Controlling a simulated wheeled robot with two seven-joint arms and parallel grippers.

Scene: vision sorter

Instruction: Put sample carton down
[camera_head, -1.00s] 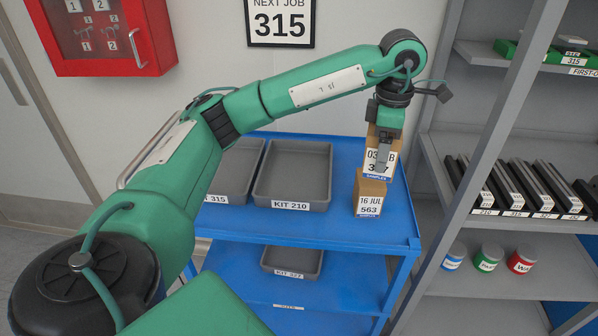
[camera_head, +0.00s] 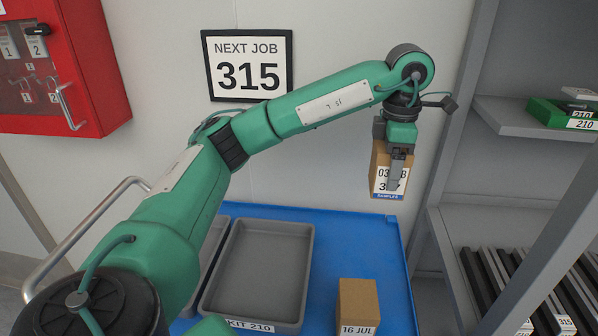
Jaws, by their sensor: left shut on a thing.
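My left gripper (camera_head: 397,168) is shut on a brown sample carton (camera_head: 381,183) with a white label and a blue "SAMPLES" strip. The fingers cover part of the label. The carton is upright in the upper right of the head view. It appears over the back right part of the blue cart top (camera_head: 362,238), and its exact height above it is hard to tell. A second brown carton (camera_head: 358,302), labelled "16 JUL", stands on the cart nearer to me. The two cartons show apart. My right gripper is not in view.
A grey tray (camera_head: 250,322) labelled "KIT 210" and another tray, partly behind my arm, stand left of the cartons. A grey shelf rack (camera_head: 505,118) is at the right. A "NEXT JOB 315" sign (camera_head: 249,64) and a red cabinet (camera_head: 85,60) are on the wall.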

